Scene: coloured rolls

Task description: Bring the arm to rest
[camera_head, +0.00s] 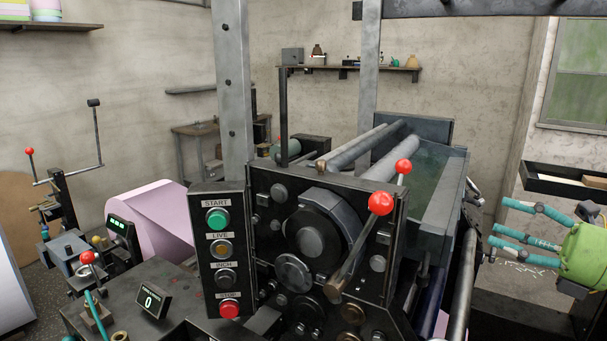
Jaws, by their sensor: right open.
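My right gripper (500,223) is at the right edge of the head view, with a green body and teal fingers. Its fingers are spread and point left, with nothing between them. It is to the right of the machine (270,205), apart from the red-knobbed levers in the picture. My left gripper is not in view. The machine has a dark front plate with round rollers and knobs. A long lever with a red knob (381,203) slants up across the plate, and a second red knob (403,166) is behind it.
A button panel (216,260) with green, amber, dark and red buttons stands on the machine's left. A pink sheet roll (150,225) lies behind it. A trough (445,185) of greenish liquid is behind the rollers. A dark wall tray (565,183) is above my right gripper.

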